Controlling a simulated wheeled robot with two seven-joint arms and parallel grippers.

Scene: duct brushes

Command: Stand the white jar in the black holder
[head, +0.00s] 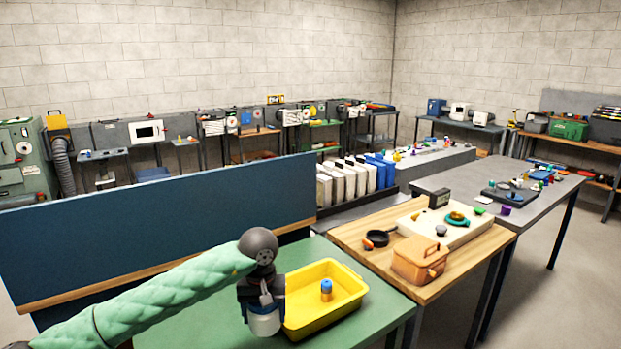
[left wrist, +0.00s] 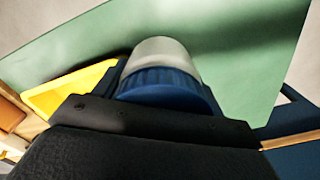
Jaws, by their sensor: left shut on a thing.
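My left gripper (head: 264,302) is shut on the white jar (head: 264,323) and holds it beside the left side of the yellow tray, over the green table. In the left wrist view the jar (left wrist: 160,51) has a pale body and a ribbed blue lid (left wrist: 166,86) close to the dark gripper. I cannot make out a black holder for the jar in either view; the arm and gripper hide part of the green table. My right gripper is not in view.
The yellow tray (head: 348,279) on the green table (head: 190,318) holds a small blue-topped item (head: 326,290). A blue panel (head: 150,222) stands behind the green table. A wooden table (head: 350,238) with an orange box (head: 418,262) adjoins at right.

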